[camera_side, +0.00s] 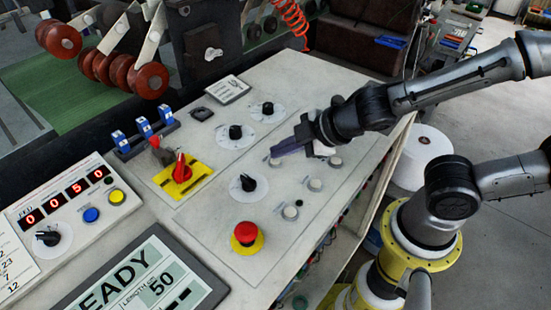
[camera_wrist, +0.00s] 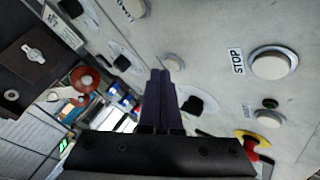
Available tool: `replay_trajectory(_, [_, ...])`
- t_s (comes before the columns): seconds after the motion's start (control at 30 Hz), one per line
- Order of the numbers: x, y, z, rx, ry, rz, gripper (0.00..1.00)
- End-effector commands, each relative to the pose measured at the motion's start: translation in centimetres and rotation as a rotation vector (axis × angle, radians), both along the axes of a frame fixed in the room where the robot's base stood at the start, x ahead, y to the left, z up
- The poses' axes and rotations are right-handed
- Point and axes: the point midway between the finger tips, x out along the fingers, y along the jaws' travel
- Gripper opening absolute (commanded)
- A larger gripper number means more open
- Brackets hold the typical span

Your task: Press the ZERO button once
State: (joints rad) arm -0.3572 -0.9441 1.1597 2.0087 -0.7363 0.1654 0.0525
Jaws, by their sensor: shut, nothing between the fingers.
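My gripper (camera_side: 278,150) is shut and empty, low over the right part of the pale control panel (camera_side: 290,85). In the wrist view its closed dark fingers (camera_wrist: 160,75) point to just beside a pale round button (camera_wrist: 173,62); I cannot tell whether they touch it. No ZERO label is readable in either view. A counter box (camera_side: 70,190) at the left of the side view shows red digits 0 0 5 0. It has a blue button (camera_side: 91,214) and a yellow button (camera_side: 117,197), their labels too small to read.
A button labelled STOP (camera_wrist: 270,65) sits right of the fingers in the wrist view. A red mushroom button (camera_side: 246,232), a red switch on a yellow plate (camera_side: 181,172), and several black knobs stand up from the panel. A screen (camera_side: 140,285) reading "READY" lies at the front.

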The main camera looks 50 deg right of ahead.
Motion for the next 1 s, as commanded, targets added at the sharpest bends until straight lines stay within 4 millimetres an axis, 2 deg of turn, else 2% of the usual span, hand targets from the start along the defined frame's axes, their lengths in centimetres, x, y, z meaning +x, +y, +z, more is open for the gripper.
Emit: replay_trajectory(1.0, [-0.01,-0.01,-0.93,0.0,0.0,0.0,0.0])
